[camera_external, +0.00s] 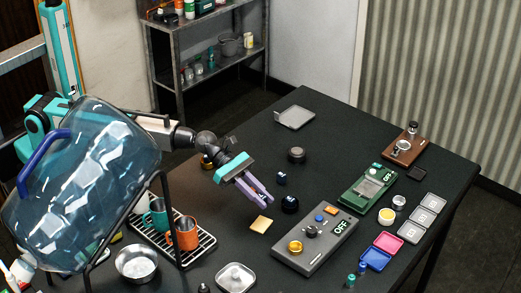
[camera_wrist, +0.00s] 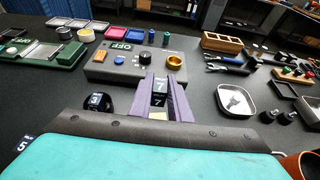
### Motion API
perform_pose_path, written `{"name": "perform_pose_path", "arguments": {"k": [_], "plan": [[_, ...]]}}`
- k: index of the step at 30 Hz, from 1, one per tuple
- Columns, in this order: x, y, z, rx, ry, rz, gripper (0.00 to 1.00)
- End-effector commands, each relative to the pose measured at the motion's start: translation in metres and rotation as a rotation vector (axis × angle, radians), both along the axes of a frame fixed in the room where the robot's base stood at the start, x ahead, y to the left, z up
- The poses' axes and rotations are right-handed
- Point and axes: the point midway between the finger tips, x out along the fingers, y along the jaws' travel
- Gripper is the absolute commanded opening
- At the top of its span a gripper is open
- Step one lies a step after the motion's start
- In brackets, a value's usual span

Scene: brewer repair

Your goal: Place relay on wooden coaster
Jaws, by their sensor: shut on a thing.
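My gripper (camera_external: 268,200) reaches down over the black table, its purple fingers close together. In the wrist view my gripper (camera_wrist: 160,92) is shut on a small dark block with a white 7 on it, which I take as the relay (camera_wrist: 158,98). The relay cannot be made out in the external view. The wooden coaster (camera_external: 261,224) is a small pale tan square lying flat, just below the fingertips in the picture. A pale patch of it (camera_wrist: 157,116) shows between the fingers. The relay appears above the coaster; whether they touch is unclear.
A grey device (camera_external: 316,240) with knobs and an OFF display stands right of the coaster. A dark round item (camera_external: 290,204) and a small dark block (camera_external: 281,179) are close by. A drip rack (camera_external: 203,245) with cups and a large water bottle (camera_external: 85,185) stand left.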

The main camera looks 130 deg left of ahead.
Motion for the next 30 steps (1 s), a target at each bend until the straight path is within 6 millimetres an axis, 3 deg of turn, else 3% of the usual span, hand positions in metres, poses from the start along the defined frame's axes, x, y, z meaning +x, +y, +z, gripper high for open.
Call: {"name": "perform_pose_path", "arguments": {"k": [13,30], "plan": [[0.0,0.001,-0.036,-0.001,0.001,0.001,0.0],[0.0,0.0,-0.049,-0.002,0.002,0.001,0.0]]}}
